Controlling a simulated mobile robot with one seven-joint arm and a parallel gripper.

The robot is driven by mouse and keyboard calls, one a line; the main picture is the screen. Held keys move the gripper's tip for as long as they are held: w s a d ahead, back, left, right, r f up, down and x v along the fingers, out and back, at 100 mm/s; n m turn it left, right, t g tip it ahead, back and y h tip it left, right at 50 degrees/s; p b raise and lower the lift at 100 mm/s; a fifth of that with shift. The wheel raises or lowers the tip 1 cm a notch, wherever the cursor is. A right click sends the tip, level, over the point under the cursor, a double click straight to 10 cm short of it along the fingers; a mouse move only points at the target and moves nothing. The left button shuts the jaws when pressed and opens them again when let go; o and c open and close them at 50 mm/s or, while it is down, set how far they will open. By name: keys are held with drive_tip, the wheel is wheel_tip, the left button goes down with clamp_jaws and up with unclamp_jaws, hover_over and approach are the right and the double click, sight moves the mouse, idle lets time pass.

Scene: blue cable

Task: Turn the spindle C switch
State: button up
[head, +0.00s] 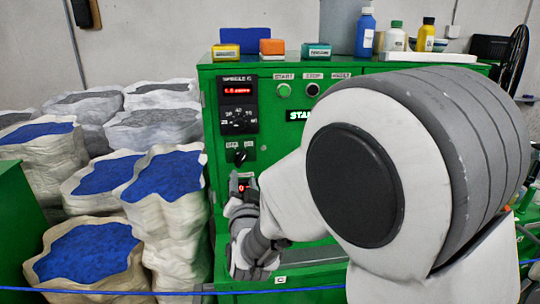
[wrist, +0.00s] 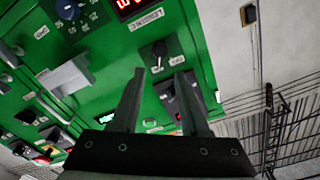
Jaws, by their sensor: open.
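The spindle C panel (head: 238,105) is a black unit with a red display and a dial on the green cabinet's left side. Below it sits a black rotary switch (head: 240,156) with small labels above it. My gripper (head: 243,182) is below that switch in the head view, partly hidden by my arm.
A black unit with red (wrist: 188,98) shows partly behind the right finger. Green start button (head: 284,90) and bottles (head: 366,32) are on the cabinet. Sacks with blue contents (head: 85,250) stand at left. A blue cable (head: 110,292) crosses low in front.

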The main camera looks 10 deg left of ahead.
sight(242, 161)
drive_tip(key=p+x, duration=0.1)
drive_tip(key=x, duration=0.8)
drive_tip(key=shift+w+p, duration=0.1)
drive_tip(key=shift+p, duration=0.25)
clamp_jaws()
